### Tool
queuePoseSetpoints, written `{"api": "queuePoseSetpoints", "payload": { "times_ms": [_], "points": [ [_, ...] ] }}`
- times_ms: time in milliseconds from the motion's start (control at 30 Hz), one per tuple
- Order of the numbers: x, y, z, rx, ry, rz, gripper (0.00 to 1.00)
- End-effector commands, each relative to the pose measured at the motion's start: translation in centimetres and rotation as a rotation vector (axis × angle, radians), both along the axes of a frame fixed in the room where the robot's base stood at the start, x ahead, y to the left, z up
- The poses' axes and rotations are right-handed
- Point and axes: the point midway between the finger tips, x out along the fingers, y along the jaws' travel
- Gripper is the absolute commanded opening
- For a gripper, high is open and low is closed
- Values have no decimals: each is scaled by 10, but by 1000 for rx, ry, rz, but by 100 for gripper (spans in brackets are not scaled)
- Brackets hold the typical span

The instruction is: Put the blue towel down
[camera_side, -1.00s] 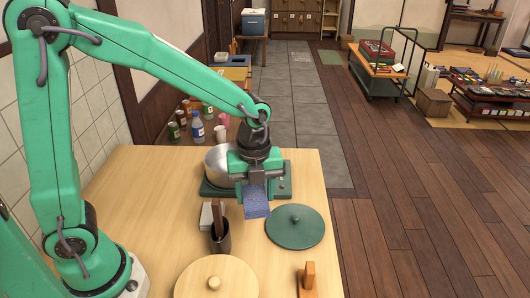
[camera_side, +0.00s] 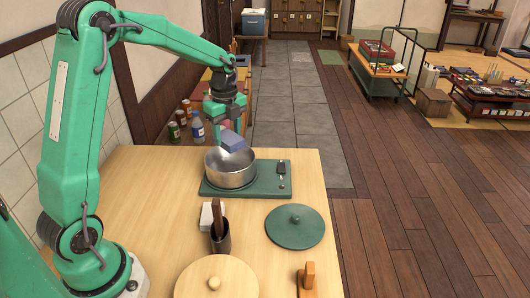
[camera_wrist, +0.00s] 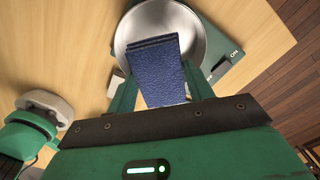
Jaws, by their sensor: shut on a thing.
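My gripper (camera_side: 228,129) is shut on the blue towel (camera_side: 234,144), which hangs tilted from the fingers. In the side view the towel appears over the far part of the open metal pot (camera_side: 230,176). In the wrist view the folded blue towel (camera_wrist: 158,72) sits between the two green fingers and covers much of the pot (camera_wrist: 196,32) behind it. How high the towel is above the rim is hard to tell.
The pot stands on a green burner (camera_side: 271,180). A green lid (camera_side: 310,232), a round wooden lid (camera_side: 190,283), a dark utensil cup (camera_side: 220,243) and a pale block (camera_side: 206,216) stand nearer. A bottle (camera_side: 197,130) and cans are beyond the table's far edge. The table's left part is clear.

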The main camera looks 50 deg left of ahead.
Motion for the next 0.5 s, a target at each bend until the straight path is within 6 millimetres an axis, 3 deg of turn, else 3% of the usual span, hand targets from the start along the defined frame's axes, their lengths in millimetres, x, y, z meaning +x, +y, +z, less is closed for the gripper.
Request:
{"api": "queuePoseSetpoints", "payload": {
  "times_ms": [267,500],
  "points": [
    [0,4,-2,0,1,10,30],
    [0,4,-27,-1,3,9,30]
  ]
}}
